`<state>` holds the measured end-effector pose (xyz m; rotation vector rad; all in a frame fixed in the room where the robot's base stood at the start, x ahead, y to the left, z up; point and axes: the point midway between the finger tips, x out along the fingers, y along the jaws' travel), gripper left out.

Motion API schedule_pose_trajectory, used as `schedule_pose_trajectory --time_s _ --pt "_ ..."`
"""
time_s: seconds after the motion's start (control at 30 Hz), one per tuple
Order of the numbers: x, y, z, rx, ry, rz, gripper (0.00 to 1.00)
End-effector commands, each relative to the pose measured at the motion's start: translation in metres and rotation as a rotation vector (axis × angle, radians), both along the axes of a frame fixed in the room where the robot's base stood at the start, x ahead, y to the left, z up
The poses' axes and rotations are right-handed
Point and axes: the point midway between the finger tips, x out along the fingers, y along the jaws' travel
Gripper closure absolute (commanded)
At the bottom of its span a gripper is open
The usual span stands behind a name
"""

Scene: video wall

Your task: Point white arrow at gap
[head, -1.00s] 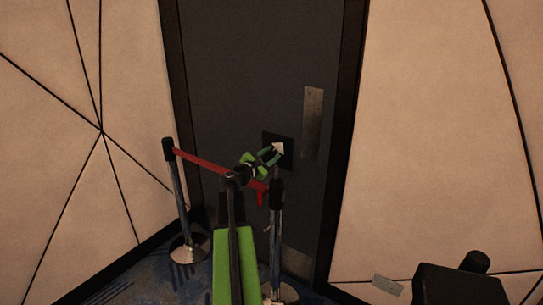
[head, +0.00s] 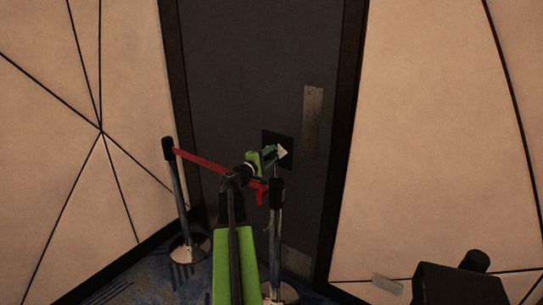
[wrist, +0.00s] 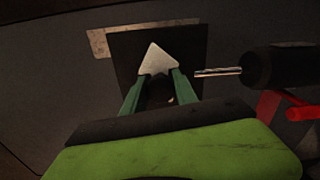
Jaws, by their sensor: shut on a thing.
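The white arrow (head: 283,153) sits in front of a black square plate (head: 288,138) on the dark door. In the head view its tip points to the right. In the wrist view the arrow (wrist: 157,60) points up, with the black plate (wrist: 190,45) behind it. My gripper (head: 273,154) is shut on the arrow's rear part; its two green fingers (wrist: 158,78) lie on either side in the wrist view. The fingers hide the arrow's tail. I cannot make out a gap on the plate.
A chrome post (head: 275,230) with a black head stands close beside my arm, joined by a red belt (head: 205,161) to another post (head: 180,205). A metal plate (head: 313,120) is on the door at right. Pale panels flank the door.

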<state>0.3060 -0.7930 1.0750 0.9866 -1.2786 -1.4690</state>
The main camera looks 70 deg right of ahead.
Motion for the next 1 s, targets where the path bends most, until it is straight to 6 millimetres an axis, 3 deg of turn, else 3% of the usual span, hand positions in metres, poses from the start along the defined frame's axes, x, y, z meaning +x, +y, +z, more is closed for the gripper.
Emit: schedule_pose_trajectory --time_s 0.3,0.83,0.87,1.0 --pt "-0.0022 0.001 -0.0024 -0.026 -0.117 -0.006 1.0" --pt "-0.002 0.0005 -0.0021 -0.033 -0.14 -0.004 1.0" --pt "-0.002 0.0004 -0.0021 -0.033 -0.139 -0.004 0.64" --pt "-0.0017 0.0001 -0.0017 -0.033 -0.138 -0.003 0.46"
